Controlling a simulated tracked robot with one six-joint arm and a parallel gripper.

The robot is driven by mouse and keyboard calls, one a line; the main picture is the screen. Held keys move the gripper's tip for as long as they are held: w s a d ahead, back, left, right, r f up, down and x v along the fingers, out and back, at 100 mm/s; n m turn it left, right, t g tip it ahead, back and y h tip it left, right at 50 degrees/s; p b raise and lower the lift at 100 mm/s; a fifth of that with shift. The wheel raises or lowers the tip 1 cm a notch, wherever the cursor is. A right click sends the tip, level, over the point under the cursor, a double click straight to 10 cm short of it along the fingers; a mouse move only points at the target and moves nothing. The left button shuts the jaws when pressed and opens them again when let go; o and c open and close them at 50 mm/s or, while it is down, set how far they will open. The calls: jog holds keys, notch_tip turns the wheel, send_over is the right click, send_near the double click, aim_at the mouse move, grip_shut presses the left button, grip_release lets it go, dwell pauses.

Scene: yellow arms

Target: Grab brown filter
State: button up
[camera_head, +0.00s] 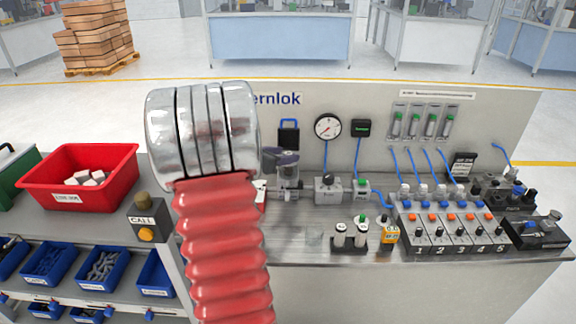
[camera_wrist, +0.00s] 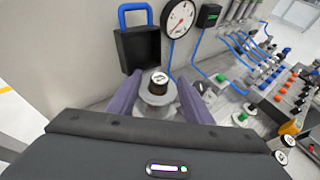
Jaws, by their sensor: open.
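A small cylinder with dark brown sides and a pale, marked top, which looks like the brown filter (camera_wrist: 158,80), stands upright in a grey round collar (camera_wrist: 157,97) in the wrist view. My gripper (camera_wrist: 160,92) is open, with one purple finger on each side of the cylinder and collar. Whether the fingers touch it I cannot tell.
A black padlock-shaped block with a blue shackle (camera_wrist: 136,45) stands close behind the gripper. A round gauge (camera_head: 328,126) is on the back panel. A red bin (camera_head: 80,178) is left.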

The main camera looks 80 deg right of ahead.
jog(key=c, duration=1.1)
jog(key=shift+r, duration=0.1)
jog(key=shift+c, duration=0.2)
notch_tip(320, 180, up, 10)
dwell(0.5)
